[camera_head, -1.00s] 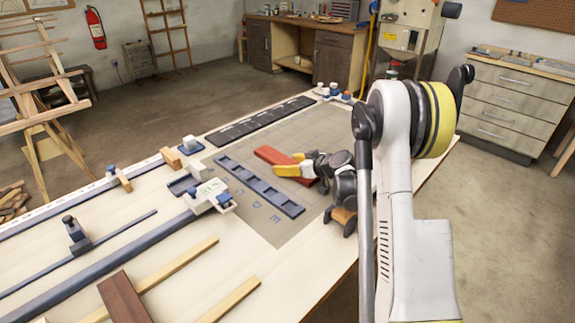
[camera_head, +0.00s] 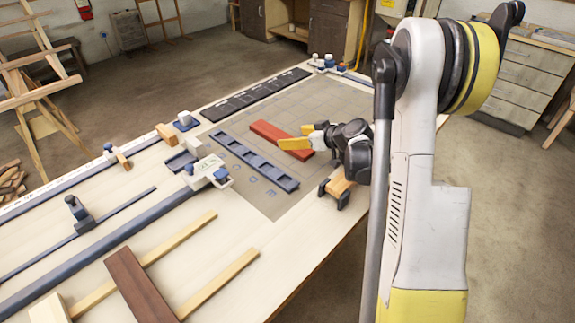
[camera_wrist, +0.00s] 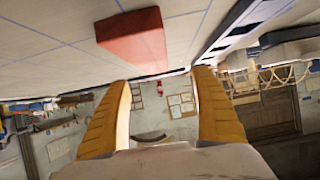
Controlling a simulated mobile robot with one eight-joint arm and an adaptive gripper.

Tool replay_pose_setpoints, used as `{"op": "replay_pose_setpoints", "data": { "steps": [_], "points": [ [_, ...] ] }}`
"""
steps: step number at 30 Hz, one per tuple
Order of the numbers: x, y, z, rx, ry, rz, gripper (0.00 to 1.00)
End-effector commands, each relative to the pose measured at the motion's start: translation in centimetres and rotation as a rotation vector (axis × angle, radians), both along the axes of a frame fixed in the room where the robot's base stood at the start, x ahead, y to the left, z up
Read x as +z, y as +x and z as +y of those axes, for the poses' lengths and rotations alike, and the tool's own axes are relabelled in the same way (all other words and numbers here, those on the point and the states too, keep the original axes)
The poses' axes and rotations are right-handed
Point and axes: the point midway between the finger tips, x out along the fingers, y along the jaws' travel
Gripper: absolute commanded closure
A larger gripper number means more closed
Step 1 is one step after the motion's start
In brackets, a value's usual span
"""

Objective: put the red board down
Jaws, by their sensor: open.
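The red board (camera_head: 281,137) lies flat on the grey gridded mat (camera_head: 331,105), just behind the slotted blue rack. In the wrist view the red board (camera_wrist: 135,38) shows at the top, ahead of the fingertips and apart from them. My gripper (camera_head: 290,144) has yellow fingers and is by the near right side of the board in the head view. In the wrist view the two fingers of my gripper (camera_wrist: 166,76) stand wide apart with nothing between them.
The slotted blue rack (camera_head: 253,160) lies in front of the board, and a black slotted strip (camera_head: 255,95) lies behind it. A wooden block in a dark clamp (camera_head: 340,188) sits near the table's right edge. A brown board (camera_head: 139,287) rests across pale laths at the front.

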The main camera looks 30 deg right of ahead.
Motion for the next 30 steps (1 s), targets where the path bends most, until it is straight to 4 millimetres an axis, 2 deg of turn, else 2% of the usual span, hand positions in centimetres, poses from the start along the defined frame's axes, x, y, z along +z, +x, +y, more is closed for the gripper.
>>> {"op": "replay_pose_setpoints", "data": {
  "steps": [4, 8, 12, 15, 21, 24, 27, 30],
  "points": [
    [4.1, -2.2, 4.9, -0.004, 0.01, 0.108, 0.25],
    [7.6, -6.1, 9.6, -0.034, 0.009, 0.222, 0.25],
    [10.3, -11.5, 13.7, -0.083, -0.007, 0.321, 0.25],
    [11.5, -15.9, 15.9, -0.127, -0.025, 0.379, 0.25],
    [12.2, -24.6, 18.3, -0.227, -0.067, 0.447, 0.25],
    [11.9, -27.8, 18.5, -0.274, -0.083, 0.458, 0.25],
    [11.5, -29.9, 18.5, -0.307, -0.094, 0.46, 0.25],
    [11.3, -31.0, 18.4, -0.326, -0.098, 0.46, 0.25]
  ]
}}
